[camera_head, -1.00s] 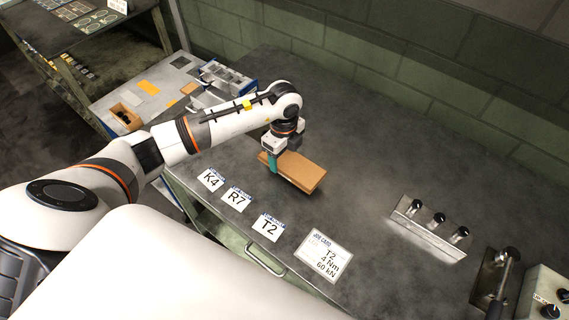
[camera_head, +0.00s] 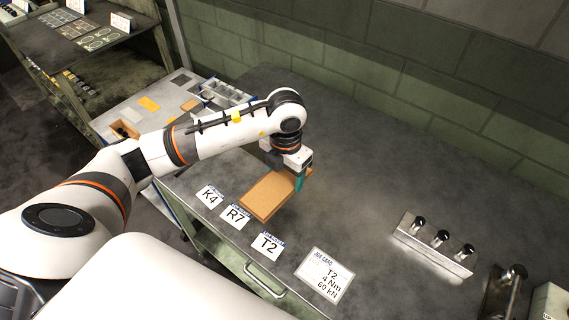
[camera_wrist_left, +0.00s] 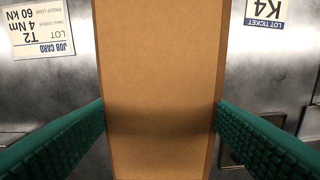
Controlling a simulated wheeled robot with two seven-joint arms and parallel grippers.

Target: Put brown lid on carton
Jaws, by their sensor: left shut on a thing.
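The brown lid (camera_head: 268,196) is a flat, long cardboard piece above the dark workbench. My left gripper (camera_head: 300,182) is shut on it near its right end, with a teal finger showing at its edge. In the left wrist view the brown lid (camera_wrist_left: 160,70) fills the middle, between the two green ribbed fingers of the left gripper (camera_wrist_left: 160,118). A small open brown carton (camera_head: 124,129) with dark contents stands on the grey surface at the left, apart from the lid. Whether this is the task's carton I cannot tell. My right gripper is not in view.
Lot cards K4 (camera_head: 209,196), R7 (camera_head: 235,216) and T2 (camera_head: 267,245) and a job card (camera_head: 328,275) lie along the bench's front edge. A metal rack (camera_head: 435,246) with three black-topped pieces stands right. The bench between is clear.

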